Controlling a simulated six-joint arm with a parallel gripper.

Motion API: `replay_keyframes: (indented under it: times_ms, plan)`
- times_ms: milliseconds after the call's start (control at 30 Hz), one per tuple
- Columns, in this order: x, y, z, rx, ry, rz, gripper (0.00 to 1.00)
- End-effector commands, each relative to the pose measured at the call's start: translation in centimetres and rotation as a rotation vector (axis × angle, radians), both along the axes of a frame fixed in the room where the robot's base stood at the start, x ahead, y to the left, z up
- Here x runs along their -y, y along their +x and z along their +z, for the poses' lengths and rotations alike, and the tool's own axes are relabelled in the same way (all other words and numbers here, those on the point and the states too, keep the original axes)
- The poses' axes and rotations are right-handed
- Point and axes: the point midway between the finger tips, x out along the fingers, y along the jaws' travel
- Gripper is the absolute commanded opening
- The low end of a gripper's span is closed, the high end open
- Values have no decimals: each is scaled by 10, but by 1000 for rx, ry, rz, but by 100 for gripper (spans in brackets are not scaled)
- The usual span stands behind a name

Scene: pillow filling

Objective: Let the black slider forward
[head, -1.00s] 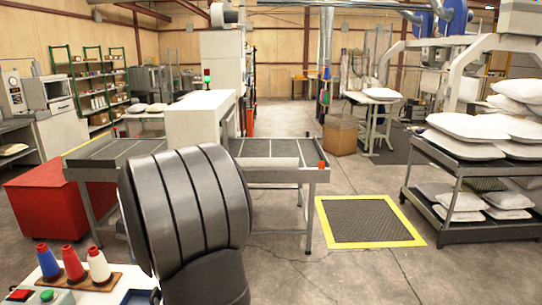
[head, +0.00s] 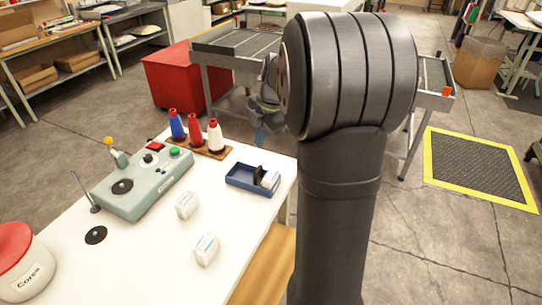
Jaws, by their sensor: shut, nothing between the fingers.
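A grey-green machine (head: 150,185) sits on the white table, with a black round knob, a green button, a black disc and a yellow-tipped lever on top. A small dark part (head: 149,159) on its top may be the black slider; it is too small to be sure. My gripper (head: 261,137) hangs beyond the table's back edge, right of the thread cones, partly hidden by my large dark arm link. Its fingers look shut and empty, apart from the machine.
Blue, red and white cones (head: 195,133) stand on a wooden base behind the machine. A blue tray (head: 252,179) holds a white and a black item. Two white blocks (head: 206,249) lie in front. A red-lidded tub (head: 20,262) stands at left.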

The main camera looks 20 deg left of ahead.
Motion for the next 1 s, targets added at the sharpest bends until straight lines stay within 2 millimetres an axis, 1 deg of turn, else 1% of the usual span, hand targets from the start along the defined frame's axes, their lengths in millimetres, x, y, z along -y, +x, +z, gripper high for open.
replay_keyframes:
  times_ms: [33, 100, 367, 700, 900, 1000]
  plan:
    - [6, 1, 1, -32, 10, -111, 0]
    - [12, 2, 2, -87, 25, -279, 0]
    - [35, 3, 6, -311, 69, -895, 0]
    - [63, 5, 14, -658, 91, -1679, 0]
    - [78, 6, 18, -881, 75, -2094, 0]
    - [83, 6, 20, -971, 60, -2246, 0]
